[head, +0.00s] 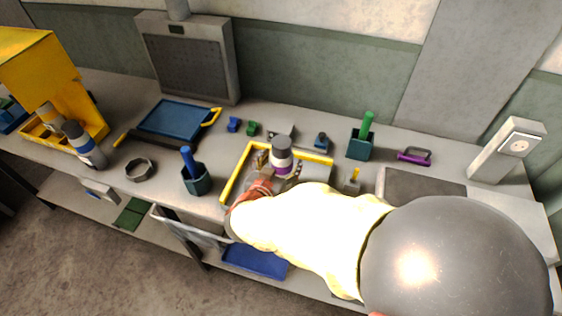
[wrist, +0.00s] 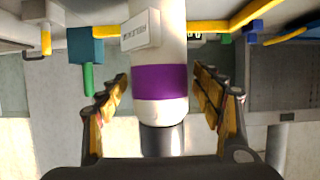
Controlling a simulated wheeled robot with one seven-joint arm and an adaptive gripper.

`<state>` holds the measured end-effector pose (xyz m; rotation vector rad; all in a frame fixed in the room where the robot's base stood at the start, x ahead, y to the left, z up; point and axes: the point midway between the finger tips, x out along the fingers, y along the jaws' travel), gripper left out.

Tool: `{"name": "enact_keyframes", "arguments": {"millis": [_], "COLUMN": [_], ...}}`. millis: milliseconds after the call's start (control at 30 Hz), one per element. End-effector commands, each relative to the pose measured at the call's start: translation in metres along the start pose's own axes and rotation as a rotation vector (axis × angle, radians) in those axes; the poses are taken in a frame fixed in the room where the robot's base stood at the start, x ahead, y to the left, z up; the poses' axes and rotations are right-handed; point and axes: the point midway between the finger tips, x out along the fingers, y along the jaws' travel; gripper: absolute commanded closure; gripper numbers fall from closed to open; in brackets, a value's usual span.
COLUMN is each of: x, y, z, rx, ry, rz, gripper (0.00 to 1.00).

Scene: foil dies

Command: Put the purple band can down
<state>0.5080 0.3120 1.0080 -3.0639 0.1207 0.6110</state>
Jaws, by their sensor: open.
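The purple band can (head: 281,155), pale with a dark grey top and a purple band, stands upright inside the yellow-edged tray (head: 236,172) in the head view. In the wrist view, which looks upside down, the can (wrist: 160,82) sits between the two yellow-padded fingers of my gripper (wrist: 160,77). A gap shows on each side, so the fingers do not touch it. My gripper (head: 275,172) is open around the can in the head view. The can's base is partly hidden by my gripper and arm.
Green-handled (head: 361,142) and blue-handled (head: 195,177) tools stand in dark holders either side of the tray. Small blue and green blocks lie behind it. A blue tray (head: 172,120), a grey ring (head: 139,169) and two cans by a yellow bin (head: 45,75) are left.

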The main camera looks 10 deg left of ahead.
Motion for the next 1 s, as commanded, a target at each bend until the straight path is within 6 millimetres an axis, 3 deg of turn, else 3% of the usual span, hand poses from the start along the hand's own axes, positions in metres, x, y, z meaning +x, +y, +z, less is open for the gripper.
{"name": "enact_keyframes", "arguments": {"millis": [167,600,800,1000], "x": [-0.021,-0.105,-0.119,-0.121], "y": [-0.002,-0.001,0.0,0.0], "z": [-0.004,-0.004,-0.003,-0.002], "rx": [-0.001,-0.001,0.001,0.001], "ry": [0.0,0.0,0.001,0.001], "rz": [-0.005,-0.003,-0.001,0.0], "gripper": [0.34,0.34,0.34,0.34]}}
